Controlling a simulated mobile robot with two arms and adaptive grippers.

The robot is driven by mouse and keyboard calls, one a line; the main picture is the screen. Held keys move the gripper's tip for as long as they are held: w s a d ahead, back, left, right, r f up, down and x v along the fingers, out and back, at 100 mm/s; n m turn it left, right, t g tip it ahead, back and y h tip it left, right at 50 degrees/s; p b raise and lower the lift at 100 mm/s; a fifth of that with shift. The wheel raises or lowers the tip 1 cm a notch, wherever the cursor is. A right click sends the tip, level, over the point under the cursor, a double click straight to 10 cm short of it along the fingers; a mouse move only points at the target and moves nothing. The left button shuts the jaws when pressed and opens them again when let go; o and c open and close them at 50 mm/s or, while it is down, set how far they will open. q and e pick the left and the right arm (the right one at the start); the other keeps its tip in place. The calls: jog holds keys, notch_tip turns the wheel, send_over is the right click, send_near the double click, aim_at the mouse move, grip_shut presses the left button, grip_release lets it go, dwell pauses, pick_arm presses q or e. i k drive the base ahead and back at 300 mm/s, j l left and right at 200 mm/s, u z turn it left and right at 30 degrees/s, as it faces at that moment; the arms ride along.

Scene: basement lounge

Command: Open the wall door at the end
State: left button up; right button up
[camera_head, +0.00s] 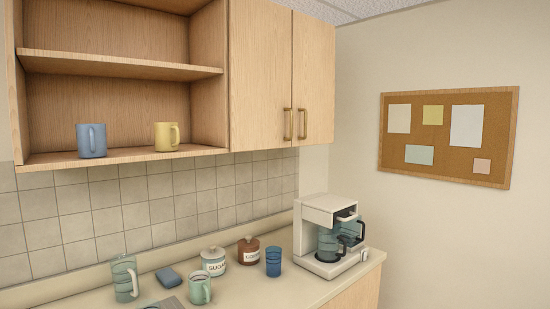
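A wooden wall cupboard hangs above the counter. Its two doors, the left door (261,75) and the right door (313,80), both look shut. The right door is at the end of the cupboard, by the corner of the room. Each has a brass vertical handle near the middle seam: the left handle (288,124) and the right handle (303,124). Neither of my grippers is in view.
Open shelves left of the doors hold a blue mug (91,141) and a yellow mug (166,136). On the counter (300,287) stand a coffee maker (318,215), a sugar jar (214,262), a brown jar (248,251), a blue cup (273,262) and a glass pitcher (124,279). A corkboard (447,168) hangs at right.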

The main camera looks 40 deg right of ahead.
aim_at(314, 39)
jog(key=z, duration=1.4)
jog(key=i+l+u, duration=0.15)
jog(key=u, duration=0.75)
jog(key=i+l+u, duration=0.2)
jog(key=l, duration=0.2)
jog(key=i+l+u, duration=0.1)
jog(key=l+u, duration=0.15)
jog(key=l, duration=0.15)
jog(key=i+l+u, duration=0.2)
jog(key=l, duration=0.2)
jog(key=l+u, duration=0.2)
jog(key=l, duration=0.25)
jog(key=k+j, duration=0.05)
